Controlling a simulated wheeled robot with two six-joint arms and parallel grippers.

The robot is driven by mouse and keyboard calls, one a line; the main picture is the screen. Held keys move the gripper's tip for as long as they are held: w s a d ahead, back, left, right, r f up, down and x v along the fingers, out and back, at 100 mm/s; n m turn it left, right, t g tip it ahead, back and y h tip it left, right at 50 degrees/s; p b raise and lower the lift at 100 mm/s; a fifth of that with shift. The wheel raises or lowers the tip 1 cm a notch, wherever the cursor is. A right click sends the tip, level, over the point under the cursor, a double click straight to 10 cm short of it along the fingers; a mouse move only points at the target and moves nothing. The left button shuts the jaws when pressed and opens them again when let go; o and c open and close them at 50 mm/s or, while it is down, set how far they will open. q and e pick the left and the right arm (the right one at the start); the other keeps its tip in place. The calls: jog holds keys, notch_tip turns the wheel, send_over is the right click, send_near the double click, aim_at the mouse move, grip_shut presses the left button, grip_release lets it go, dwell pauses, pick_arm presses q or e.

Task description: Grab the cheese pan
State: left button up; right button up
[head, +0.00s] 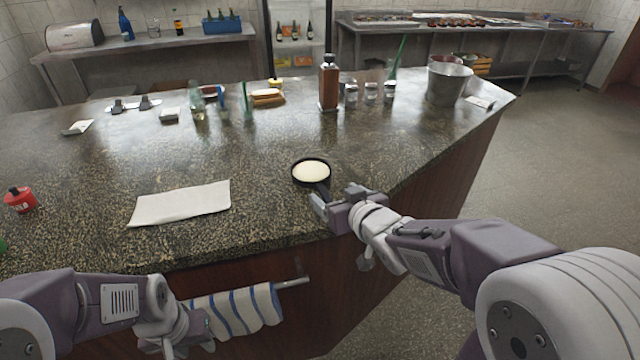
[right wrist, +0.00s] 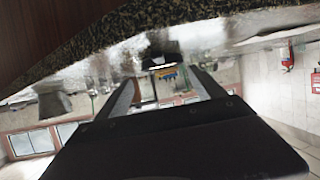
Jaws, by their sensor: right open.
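The cheese pan (head: 311,172) is a small black round pan with a pale, creamy filling. It sits flat on the speckled stone counter (head: 270,215) near its front edge, its short dark handle pointing toward me. My right gripper (head: 319,203) is open at the handle end, low over the counter edge. In the right wrist view its two fingers (right wrist: 165,82) are spread apart; a dark shape lies beyond them, too unclear to name. I cannot tell whether the handle is between the fingers. My left gripper (head: 195,340) hangs low before the counter, its fingers unclear.
A white cloth (head: 181,203) lies left of the pan, and a red can (head: 20,199) stands at far left. A brown bottle (head: 328,82), small jars and a metal bucket (head: 446,84) stand farther back. A striped towel (head: 234,309) hangs on the front rail. Counter around the pan is clear.

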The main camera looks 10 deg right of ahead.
aim_at(321, 186)
jog(key=w+p, duration=0.1)
jog(key=p, duration=0.1)
jog(key=shift+w+p, duration=0.15)
jog(key=shift+p, duration=0.2)
jog(key=shift+f+p+x, duration=0.2)
jog(key=shift+p+x, duration=0.2)
jog(key=shift+x, duration=0.6)
jog(key=shift+w+f, duration=0.1)
jog(key=shift+w, duration=0.15)
jog(key=shift+w+a+f, duration=0.1)
jog(key=shift+w+f, duration=0.05)
jog(key=shift+f, duration=0.05)
jog(key=x, duration=0.5)
jog(key=shift+a+f, duration=0.1)
jog(key=shift+f, duration=0.05)
jog(key=shift+s, duration=0.2)
jog(key=c, duration=0.3)
grip_shut()
